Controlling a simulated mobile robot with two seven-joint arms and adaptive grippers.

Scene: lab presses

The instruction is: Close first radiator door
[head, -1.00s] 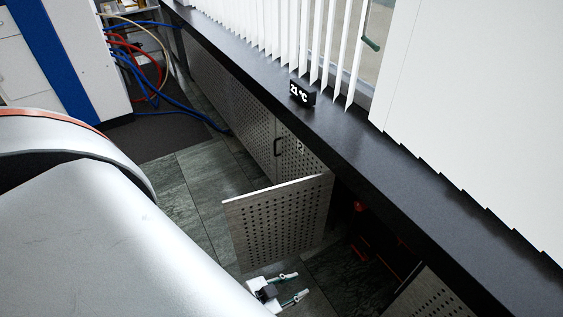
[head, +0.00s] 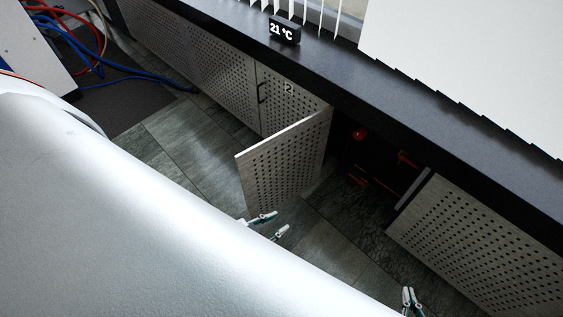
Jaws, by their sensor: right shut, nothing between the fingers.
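A perforated grey radiator door (head: 285,165) stands open, swung out from under the dark sill. Its hinged side is at the right, by the dark opening (head: 345,165). My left gripper (head: 281,221) is open and empty, just below the door's lower edge in the picture. Whether it touches the door I cannot tell. My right gripper (head: 409,292) is shut and empty at the bottom of the picture, left of the right perforated panel (head: 480,250). My large white arm link hides the lower left and most of the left gripper's body.
The black sill (head: 430,130) runs above the panels and carries a temperature display (head: 285,29). A panel marked 2 (head: 285,100) is flush, with a dark handle. Red parts (head: 358,134) show inside the opening. Tiled floor (head: 330,235) is clear between the grippers. Cables (head: 100,60) lie far left.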

